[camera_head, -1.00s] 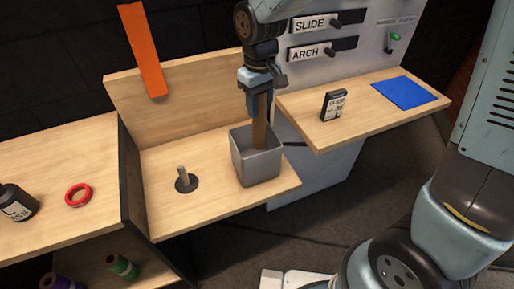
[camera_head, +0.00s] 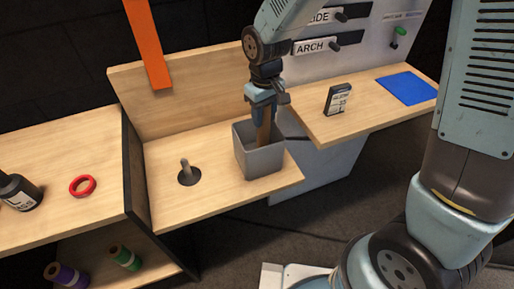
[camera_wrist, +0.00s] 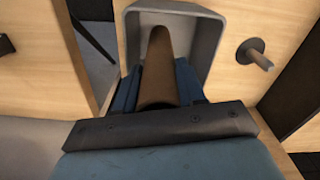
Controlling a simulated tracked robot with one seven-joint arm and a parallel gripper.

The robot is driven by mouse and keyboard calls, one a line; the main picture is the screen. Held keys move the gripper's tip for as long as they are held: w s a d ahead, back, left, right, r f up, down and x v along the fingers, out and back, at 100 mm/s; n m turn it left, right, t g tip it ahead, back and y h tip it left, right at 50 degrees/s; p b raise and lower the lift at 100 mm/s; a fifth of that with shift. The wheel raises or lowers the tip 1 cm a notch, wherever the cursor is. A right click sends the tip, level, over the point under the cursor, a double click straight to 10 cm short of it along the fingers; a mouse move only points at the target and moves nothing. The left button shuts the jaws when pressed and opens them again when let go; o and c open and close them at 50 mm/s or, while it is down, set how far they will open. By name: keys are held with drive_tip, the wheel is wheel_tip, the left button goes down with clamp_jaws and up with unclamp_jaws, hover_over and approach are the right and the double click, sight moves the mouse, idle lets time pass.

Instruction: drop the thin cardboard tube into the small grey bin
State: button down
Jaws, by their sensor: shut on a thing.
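The thin cardboard tube (camera_head: 264,130) is brown and upright, with its lower end inside the small grey bin (camera_head: 261,161). The bin is square and open-topped and stands on the wooden shelf. My gripper (camera_head: 263,108) is shut on the upper part of the tube, just above the bin's rim. In the wrist view the tube (camera_wrist: 158,70) points away from my gripper (camera_wrist: 158,98) into the bin (camera_wrist: 206,38). The tube's lower end is hidden by the bin wall in the head view, so I cannot tell whether it touches the bottom.
A short peg on a dark disc (camera_head: 188,174) stands left of the bin. A red ring (camera_head: 82,186) and a black bottle (camera_head: 18,191) are on the left shelf. An orange strip (camera_head: 147,45) hangs behind.

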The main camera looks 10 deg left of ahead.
drive_tip(key=c, duration=0.6)
unclamp_jaws()
drive_tip(key=shift+r, duration=0.1)
wheel_tip(320, 180, up, 14)
drive_tip(key=shift+f, duration=0.2)
drive_tip(key=s+d+r+m+t, duration=0.25)
drive_tip(key=d+r, duration=0.25)
drive_tip(key=d, duration=0.7)
drive_tip(key=s+d+r+m+t, duration=0.15)
drive_tip(key=d+r+m, duration=0.25)
drive_tip(key=d, duration=0.7)
drive_tip(key=s+d+m, duration=0.1)
drive_tip(key=s+d, duration=0.1)
drive_tip(key=s+d+t, duration=0.1)
drive_tip(key=s+d, duration=0.1)
drive_tip(key=d, duration=0.1)
drive_tip(key=s+d+r+m, duration=0.1)
drive_tip(key=s+d, duration=0.1)
drive_tip(key=s, duration=0.1)
drive_tip(key=shift+d+m+t, duration=0.3)
drive_tip(key=shift+d+m, duration=0.05)
drive_tip(key=shift+d, duration=0.05)
